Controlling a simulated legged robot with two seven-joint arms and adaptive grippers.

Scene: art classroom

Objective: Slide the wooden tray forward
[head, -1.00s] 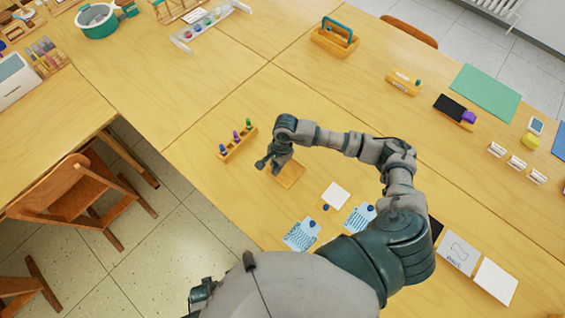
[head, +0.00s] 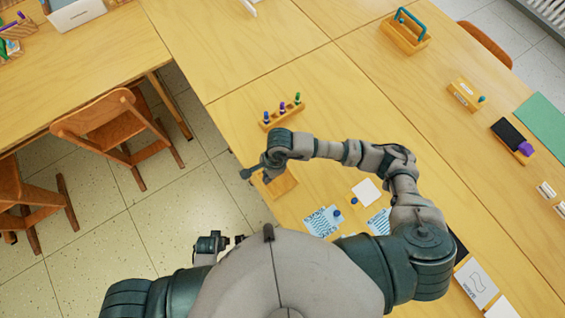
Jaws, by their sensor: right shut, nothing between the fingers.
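The wooden tray (head: 284,187) is a small, shallow, light-brown piece lying at the table's left edge. My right forearm and wrist hide its upper part. My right gripper (head: 248,173) is shut and empty at the tray's upper left side, its tips reaching out past the table edge over the floor. I cannot tell whether it touches the tray. My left gripper (head: 238,240) shows only in part, low beside my body, away from the tray, and its jaws are too small to judge.
A wooden pen rack (head: 283,114) stands above the tray. A white card (head: 367,192) and blue-patterned cards (head: 322,221) lie to its right. A chair (head: 108,125) stands on the floor to the left. A wooden caddy (head: 404,36) is far back.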

